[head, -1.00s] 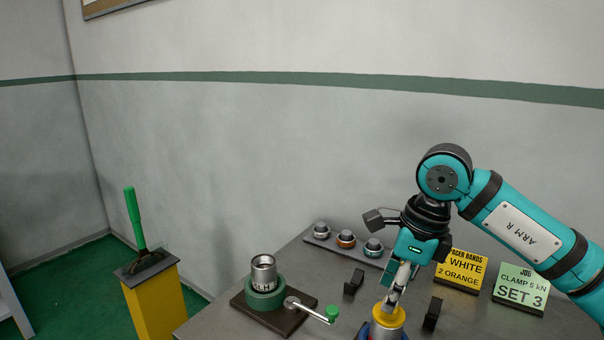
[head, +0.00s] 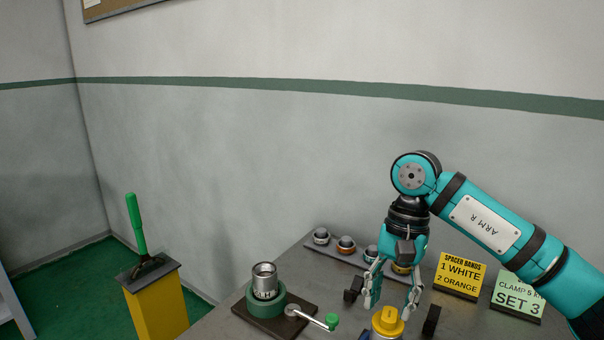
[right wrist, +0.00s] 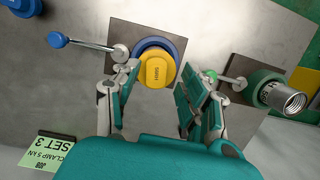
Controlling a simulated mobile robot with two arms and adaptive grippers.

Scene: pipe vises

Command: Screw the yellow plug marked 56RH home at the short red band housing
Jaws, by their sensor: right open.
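The yellow plug (head: 388,322) sits at the bottom edge of the head view. In the right wrist view the plug (right wrist: 157,72) shows the mark 56RH and sits within a blue vise ring (right wrist: 172,44) on a dark plate. The housing under the plug is mostly hidden, and I cannot make out a red band. My right gripper (head: 392,302) is open and empty, pointing down by the plug; in the right wrist view its fingers (right wrist: 158,84) are spread to either side of the plug's near edge. Contact cannot be told. My left gripper is not in view.
A green vise (head: 267,300) holds a silver threaded housing (head: 264,275), with a green-knobbed crank (head: 331,322). Sign cards (head: 460,275) stand right. A green lever (head: 136,222) stands on a yellow post at left.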

